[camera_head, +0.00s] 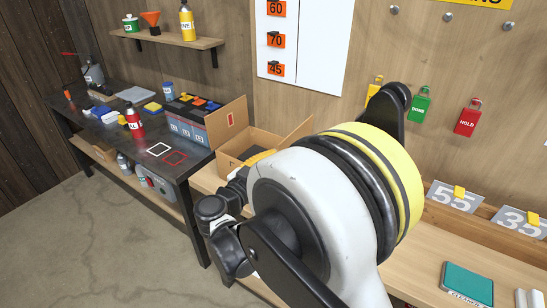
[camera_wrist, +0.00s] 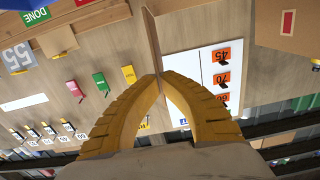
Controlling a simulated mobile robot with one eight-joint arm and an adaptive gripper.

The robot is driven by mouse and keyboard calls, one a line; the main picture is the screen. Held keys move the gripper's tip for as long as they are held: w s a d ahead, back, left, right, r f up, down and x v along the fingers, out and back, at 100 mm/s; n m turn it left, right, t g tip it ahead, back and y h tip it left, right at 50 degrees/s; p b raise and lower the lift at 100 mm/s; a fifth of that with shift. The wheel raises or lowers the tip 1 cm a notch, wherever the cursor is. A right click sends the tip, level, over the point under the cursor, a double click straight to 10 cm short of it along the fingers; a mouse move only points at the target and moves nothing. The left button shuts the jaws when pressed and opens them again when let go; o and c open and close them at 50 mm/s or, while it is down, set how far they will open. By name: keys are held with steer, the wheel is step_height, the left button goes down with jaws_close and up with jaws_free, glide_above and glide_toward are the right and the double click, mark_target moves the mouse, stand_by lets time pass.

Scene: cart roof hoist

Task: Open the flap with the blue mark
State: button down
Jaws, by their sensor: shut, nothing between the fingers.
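An open cardboard box (camera_head: 235,150) stands on the bench behind my arm in the head view. Its left flap, with a red outlined mark (camera_head: 230,118), is raised; a red mark on cardboard also shows at the upper right of the wrist view (camera_wrist: 287,22). Another flap (camera_head: 298,132) slants up at the box's right. In the wrist view a thin cardboard panel (camera_wrist: 152,38) is seen edge-on just beyond the fingertips; I cannot tell whether they touch it. My gripper (camera_wrist: 161,77) is shut and empty, low at the box. No blue mark can be made out on any flap.
My arm hides the box's right part. Padlocks (camera_head: 420,105) hang on the wall. A teal-topped item (camera_head: 468,282) lies on the bench's right.

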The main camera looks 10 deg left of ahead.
steer(key=shift+d, duration=0.1)
stand_by(0.3)
steer(key=c, duration=1.9)
jaws_free()
steer(key=v, duration=1.2)
